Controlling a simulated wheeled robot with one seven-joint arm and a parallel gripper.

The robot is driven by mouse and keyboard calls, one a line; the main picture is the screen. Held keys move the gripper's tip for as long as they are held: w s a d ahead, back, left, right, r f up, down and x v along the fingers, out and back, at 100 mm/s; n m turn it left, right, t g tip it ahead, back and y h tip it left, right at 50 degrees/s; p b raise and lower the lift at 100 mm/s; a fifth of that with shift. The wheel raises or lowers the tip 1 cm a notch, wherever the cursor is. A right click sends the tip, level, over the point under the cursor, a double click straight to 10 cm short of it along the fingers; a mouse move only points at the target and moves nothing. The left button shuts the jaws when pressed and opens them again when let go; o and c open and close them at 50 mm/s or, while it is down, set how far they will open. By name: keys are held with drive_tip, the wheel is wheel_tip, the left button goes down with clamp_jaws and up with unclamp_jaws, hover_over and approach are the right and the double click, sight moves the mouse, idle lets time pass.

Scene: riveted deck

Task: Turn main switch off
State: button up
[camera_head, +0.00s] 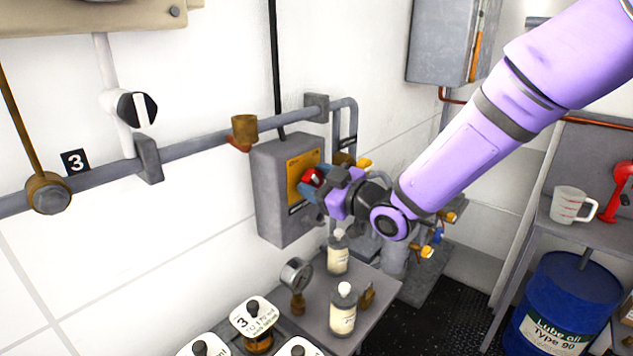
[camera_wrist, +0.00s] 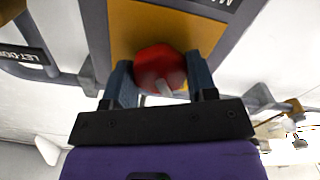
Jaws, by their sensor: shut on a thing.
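The main switch is a red rotary knob (camera_wrist: 160,68) on a yellow plate (camera_head: 297,167), on the front of a grey wall box (camera_head: 275,215). My gripper (camera_wrist: 160,82) is shut on the red knob, with one blue-grey finger on each side of it in the wrist view. A light pointer mark on the knob slants toward the lower right in the wrist view. In the head view, my gripper (camera_head: 311,187) reaches the plate from the right and hides part of the knob and plate.
A grey pipe (camera_head: 215,141) runs along the wall beside the box. Below stand two bottles (camera_head: 343,312), a gauge (camera_head: 297,275) and labelled jars (camera_head: 254,320) on a bench. A blue drum (camera_head: 565,295) and a shelf with a measuring cup (camera_head: 572,205) are at right.

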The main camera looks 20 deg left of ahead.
drive_tip(key=shift+n, duration=1.1)
drive_tip(key=o, duration=0.9)
drive_tip(key=shift+o, duration=0.2)
drive_tip(key=v, duration=1.1)
drive_tip(key=shift+w, duration=0.1)
